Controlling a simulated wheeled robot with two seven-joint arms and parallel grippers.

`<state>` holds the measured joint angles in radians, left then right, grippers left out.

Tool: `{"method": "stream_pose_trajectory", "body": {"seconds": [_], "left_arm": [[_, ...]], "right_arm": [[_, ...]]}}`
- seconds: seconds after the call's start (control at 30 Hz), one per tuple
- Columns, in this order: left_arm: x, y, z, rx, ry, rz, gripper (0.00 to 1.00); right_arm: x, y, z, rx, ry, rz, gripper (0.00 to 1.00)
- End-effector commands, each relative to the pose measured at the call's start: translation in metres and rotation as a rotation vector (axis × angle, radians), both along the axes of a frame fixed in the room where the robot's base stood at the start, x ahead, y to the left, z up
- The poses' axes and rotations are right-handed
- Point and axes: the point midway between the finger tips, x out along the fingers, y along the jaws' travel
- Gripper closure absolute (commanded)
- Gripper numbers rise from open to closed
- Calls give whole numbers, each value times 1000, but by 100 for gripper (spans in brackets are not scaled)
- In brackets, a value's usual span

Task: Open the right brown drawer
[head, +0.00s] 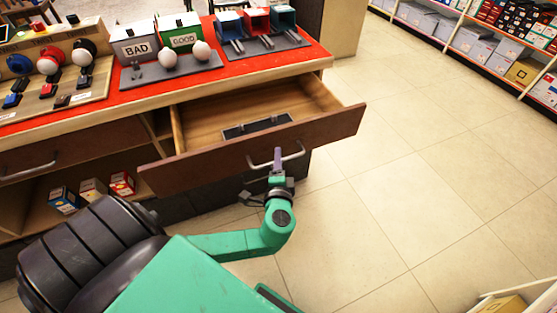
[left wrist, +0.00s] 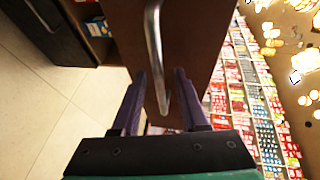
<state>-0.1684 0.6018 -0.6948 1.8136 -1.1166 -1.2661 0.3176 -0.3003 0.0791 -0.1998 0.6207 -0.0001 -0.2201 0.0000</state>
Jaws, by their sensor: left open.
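The right brown drawer (head: 225,158) is pulled out from the counter, and its inside shows. A dark flat item (head: 257,126) lies in it. The drawer's metal handle (head: 292,156) is on its front face. My left gripper (head: 278,158) is at the handle in the head view. In the left wrist view the handle (left wrist: 155,50) runs down between the two open purple fingers (left wrist: 160,90), close to the drawer front (left wrist: 185,40). I cannot tell whether a finger touches the handle. My right gripper is not in view.
The red-topped counter (head: 290,55) holds bins marked BAD and GOOD, white balls and other trays. A closed left drawer (head: 70,150) has boxes (head: 92,190) on a shelf below. The tiled floor (head: 420,190) right of the drawer is clear. Stocked shelves (head: 470,45) stand at the back right.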

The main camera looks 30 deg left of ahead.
Motion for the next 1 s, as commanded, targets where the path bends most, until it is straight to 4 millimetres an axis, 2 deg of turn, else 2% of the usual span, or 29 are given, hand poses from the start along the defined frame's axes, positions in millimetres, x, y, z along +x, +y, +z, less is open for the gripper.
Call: {"method": "stream_pose_trajectory", "body": {"seconds": [0.17,0.4,0.53,0.7,1.0], "left_arm": [[-25,-16,4,-4,4,-2,56],[-85,-54,17,-5,5,0,56],[-108,-68,23,-4,4,0,56],[-120,-76,27,0,1,1,56],[-120,-76,27,-1,1,0,56]], "right_arm": [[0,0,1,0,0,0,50],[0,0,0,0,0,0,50],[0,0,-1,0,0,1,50],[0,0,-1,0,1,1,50],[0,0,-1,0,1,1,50]]}}
